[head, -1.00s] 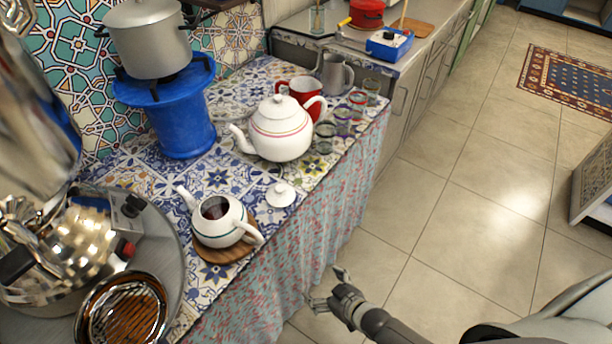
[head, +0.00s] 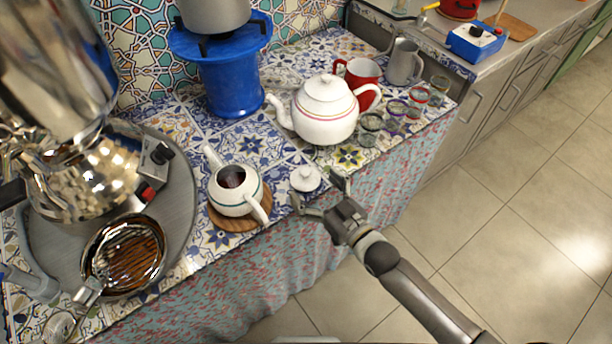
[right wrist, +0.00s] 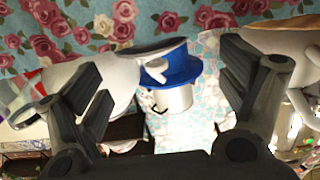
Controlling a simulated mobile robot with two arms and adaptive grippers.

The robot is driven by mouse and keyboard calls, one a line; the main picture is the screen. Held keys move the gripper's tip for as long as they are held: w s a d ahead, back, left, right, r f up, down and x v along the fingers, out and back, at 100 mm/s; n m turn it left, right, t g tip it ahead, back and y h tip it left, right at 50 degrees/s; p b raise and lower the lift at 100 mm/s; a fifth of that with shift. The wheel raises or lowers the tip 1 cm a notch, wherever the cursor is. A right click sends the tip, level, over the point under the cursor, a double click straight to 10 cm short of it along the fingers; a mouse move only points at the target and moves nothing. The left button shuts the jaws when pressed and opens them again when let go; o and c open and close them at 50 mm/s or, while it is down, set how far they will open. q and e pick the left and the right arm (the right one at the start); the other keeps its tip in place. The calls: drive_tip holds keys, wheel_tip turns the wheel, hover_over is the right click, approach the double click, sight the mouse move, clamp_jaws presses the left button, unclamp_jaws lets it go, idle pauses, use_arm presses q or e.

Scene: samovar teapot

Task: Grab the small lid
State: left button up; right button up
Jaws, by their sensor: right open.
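The small white lid (head: 305,179), with a round knob, lies on the tiled counter between the two teapots in the head view. My right gripper (head: 320,190) is open at the counter's front edge, its fingertips close to the lid on its near side. Nothing is held. The right wrist view appears upside down; the lid (right wrist: 154,49) shows between the spread fingers (right wrist: 168,85), its knob pointing down in the picture. Whether a finger touches the lid cannot be told. My left gripper is not in view.
The small open teapot (head: 236,191) on a wooden board stands left of the lid. The large white teapot (head: 325,112) stands behind right, with glasses (head: 371,127) beside it. A blue stand (head: 230,85) is at the back. A shiny samovar (head: 85,180) fills the left.

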sight(307, 176)
drive_tip(key=x, duration=0.5)
drive_tip(key=shift+w+d+r, duration=0.15)
drive_tip(key=shift+w+d, duration=0.05)
drive_tip(key=c, duration=1.1)
